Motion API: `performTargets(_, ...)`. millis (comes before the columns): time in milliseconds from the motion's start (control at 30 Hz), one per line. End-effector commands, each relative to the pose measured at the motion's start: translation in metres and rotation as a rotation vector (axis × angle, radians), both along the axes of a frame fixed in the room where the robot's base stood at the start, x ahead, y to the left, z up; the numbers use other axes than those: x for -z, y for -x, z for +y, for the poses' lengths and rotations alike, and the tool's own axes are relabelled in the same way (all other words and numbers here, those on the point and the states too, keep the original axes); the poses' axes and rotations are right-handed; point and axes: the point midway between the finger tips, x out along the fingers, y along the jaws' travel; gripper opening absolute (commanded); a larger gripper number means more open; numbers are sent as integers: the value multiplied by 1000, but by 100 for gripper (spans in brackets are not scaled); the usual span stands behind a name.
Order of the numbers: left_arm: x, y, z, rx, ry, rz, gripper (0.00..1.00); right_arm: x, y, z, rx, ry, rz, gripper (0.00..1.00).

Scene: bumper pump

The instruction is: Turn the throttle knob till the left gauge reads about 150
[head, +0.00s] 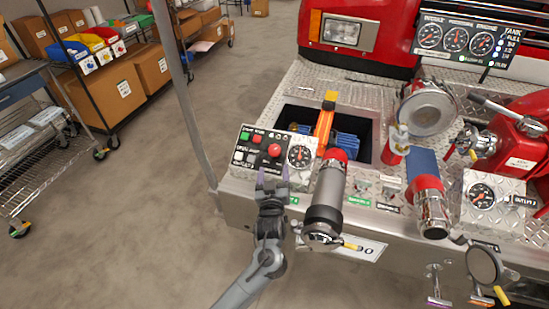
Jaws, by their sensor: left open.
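A round red knob (275,150) stands on the black control panel (260,148) on the truck's bumper; I take it as the throttle knob. A small round gauge (300,155) sits at the panel's right end. A separate panel at upper right holds three gauges, the left one (430,36) among them. The needle readings are too small to tell. My left gripper (272,181) comes up from below, its fingers open and empty at the panel's lower edge. The knob shows just above the fingertips, apart from them. My right gripper is out of view.
A grey hose nozzle (328,195) with a red collar stands close right of my left gripper. An orange bar (325,125) lies over a recess behind it. Capped outlets (432,212) and a grey pole (178,90) flank the area.

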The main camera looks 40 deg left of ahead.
Motion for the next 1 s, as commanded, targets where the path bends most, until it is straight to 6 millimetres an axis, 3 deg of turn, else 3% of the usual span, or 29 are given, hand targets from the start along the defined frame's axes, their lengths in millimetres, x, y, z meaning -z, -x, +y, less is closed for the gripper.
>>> performTargets(600, 1, -69, 51, 1, -2, -1, 71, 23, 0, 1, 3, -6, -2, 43)
performTargets(1000, 0, -84, 62, 0, 1, -1, 71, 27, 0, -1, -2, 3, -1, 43)
